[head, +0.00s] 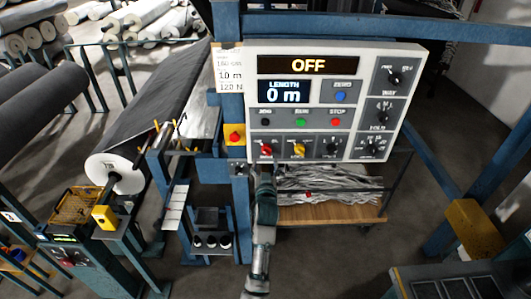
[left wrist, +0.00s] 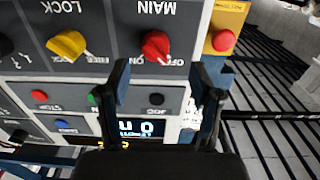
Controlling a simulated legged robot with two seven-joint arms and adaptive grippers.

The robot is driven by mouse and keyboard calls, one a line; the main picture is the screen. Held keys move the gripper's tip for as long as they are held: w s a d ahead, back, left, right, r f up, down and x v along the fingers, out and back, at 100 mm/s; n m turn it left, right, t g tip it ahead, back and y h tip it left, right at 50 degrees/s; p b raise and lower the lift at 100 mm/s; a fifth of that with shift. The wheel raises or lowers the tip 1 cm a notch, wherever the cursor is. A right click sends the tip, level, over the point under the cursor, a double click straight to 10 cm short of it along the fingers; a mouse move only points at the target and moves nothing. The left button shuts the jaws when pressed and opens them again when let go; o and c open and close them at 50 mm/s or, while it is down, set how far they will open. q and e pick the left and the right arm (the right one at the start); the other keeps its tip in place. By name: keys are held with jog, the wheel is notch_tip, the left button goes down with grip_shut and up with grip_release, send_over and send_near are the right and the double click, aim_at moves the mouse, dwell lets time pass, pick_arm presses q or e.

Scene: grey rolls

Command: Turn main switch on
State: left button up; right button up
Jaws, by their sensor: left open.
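The main switch is a red knob (head: 266,149) at the lower left of a white control panel (head: 420,52). In the left wrist view, which is upside down, the red knob (left wrist: 155,45) sits by the label MAIN, its pointer toward OFF. The panel's top display (head: 308,65) reads OFF. My left gripper (head: 265,172) is just below the knob in the head view. In the left wrist view its open, empty fingers (left wrist: 164,78) are spread to either side of the knob, apart from it. My right gripper is not in view.
A yellow LOCK knob (left wrist: 67,45) is next to the main switch. A yellow box with a red button (head: 234,135) is left of the panel. Push buttons (head: 300,122) sit above the knobs. A blue post (head: 240,210) stands close left of my arm.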

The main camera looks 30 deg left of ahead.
aim_at(267, 154)
pick_arm(q)
jog(key=x, duration=0.3)
jog(key=d+x, duration=0.1)
jog(key=x, duration=0.1)
jog(key=shift+w+a+r, duration=0.15)
jog(key=shift+w, duration=0.45)
jog(key=shift+a, duration=0.4)
jog(key=shift+w+a, duration=0.1)
jog(key=shift+a, duration=0.05)
jog(key=c, duration=1.1)
